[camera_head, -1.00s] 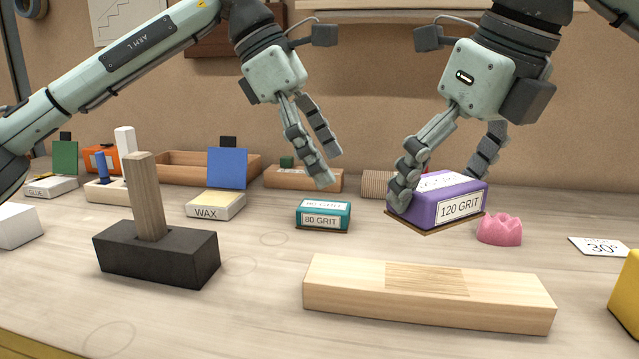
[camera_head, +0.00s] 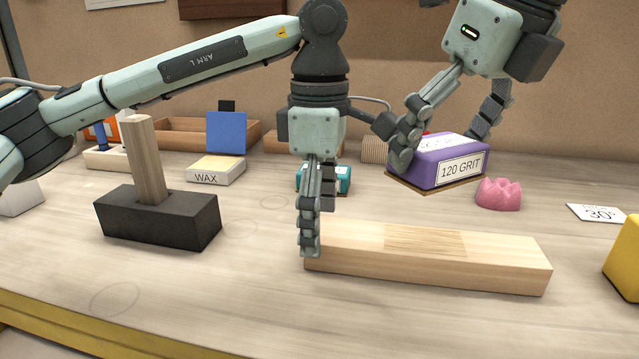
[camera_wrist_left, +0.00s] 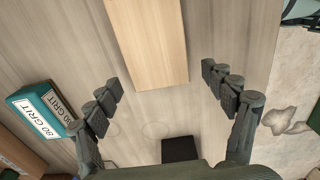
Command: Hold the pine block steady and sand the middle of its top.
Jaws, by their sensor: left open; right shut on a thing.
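The pine block (camera_head: 340,262) lies flat on the bench, with a darker, rough-looking patch (camera_head: 425,240) in the middle of its top. My left gripper (camera_head: 311,248) points down at the block's left end. Its fingers are open; in the left wrist view (camera_wrist_left: 162,82) they stand apart on either side of the pine block's end (camera_wrist_left: 147,45), with nothing gripped. My right gripper (camera_head: 441,143) is shut on the purple 120 GRIT sanding block (camera_head: 459,171), behind the pine block. I cannot tell whether its brown underside touches the bench.
A teal 80 GRIT block (camera_head: 343,179) is partly hidden behind my left gripper. A dark mallet (camera_head: 158,222) stands at left, near a WAX box (camera_head: 216,172). A pink crown-shaped thing (camera_head: 498,193), a 30° card (camera_head: 598,213) and a yellow object (camera_head: 625,262) are at right.

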